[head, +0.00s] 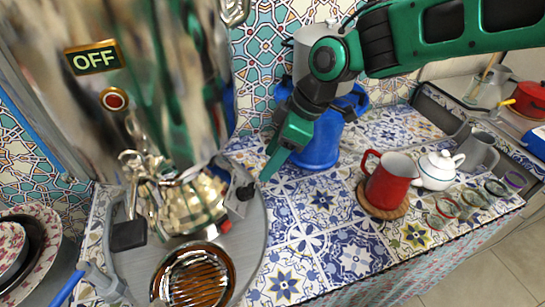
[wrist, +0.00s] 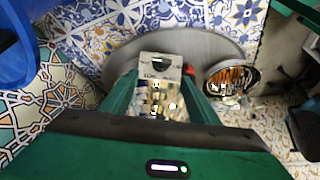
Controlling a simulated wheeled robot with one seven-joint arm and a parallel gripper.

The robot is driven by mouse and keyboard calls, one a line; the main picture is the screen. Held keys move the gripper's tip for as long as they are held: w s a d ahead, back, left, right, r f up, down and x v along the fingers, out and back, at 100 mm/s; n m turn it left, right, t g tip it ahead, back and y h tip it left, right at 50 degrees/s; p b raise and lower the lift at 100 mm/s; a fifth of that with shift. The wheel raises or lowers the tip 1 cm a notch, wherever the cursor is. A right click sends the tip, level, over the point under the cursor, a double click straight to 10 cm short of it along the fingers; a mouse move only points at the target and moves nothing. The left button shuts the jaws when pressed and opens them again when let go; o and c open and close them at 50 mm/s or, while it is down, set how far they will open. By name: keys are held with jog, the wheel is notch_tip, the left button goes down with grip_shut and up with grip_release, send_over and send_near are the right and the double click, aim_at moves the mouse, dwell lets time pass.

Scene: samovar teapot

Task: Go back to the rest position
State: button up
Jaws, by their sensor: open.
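My gripper (head: 266,178) is open beside the large shiny metal samovar (head: 150,80), whose sign reads OFF. Its green fingers point down and left toward a grey and black block-like part (head: 241,190) at the samovar's lower front. In the wrist view my gripper (wrist: 160,76) has its fingers apart on either side of this grey part (wrist: 160,66), with shiny gold metal below it. I cannot tell whether either finger touches the part. The round grey tray (head: 262,245) lies under the samovar's front.
An amber glass dish (head: 195,277) sits on the tray. A blue container (head: 320,148) stands behind my gripper. A red jug (head: 390,182), a white teapot (head: 437,170) and a grey mug (head: 479,150) stand right. Tiled counter (head: 325,235) between is clear. Bowls (head: 30,245) are at left.

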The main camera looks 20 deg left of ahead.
jog(key=w+d+r+m+t+h, duration=0.1)
jog(key=w+d+m, duration=0.25)
jog(key=d, duration=0.55)
jog(key=w+d+m+t+h, duration=0.15)
jog(key=w+d, duration=0.25)
jog(key=d, duration=0.4)
jog(key=d+r+m+h, duration=0.1)
jog(key=d+m, duration=0.7)
jog(key=d, duration=1.2)
jog(key=s+d+f+m+g+h, duration=0.1)
jog(key=s+d+m, duration=1.3)
jog(key=s+d, duration=0.7)
jog(key=shift+d, duration=0.5)
jog(key=shift+f+g, duration=0.1)
jog(key=shift+g, duration=0.15)
jog(key=shift+c, duration=0.6)
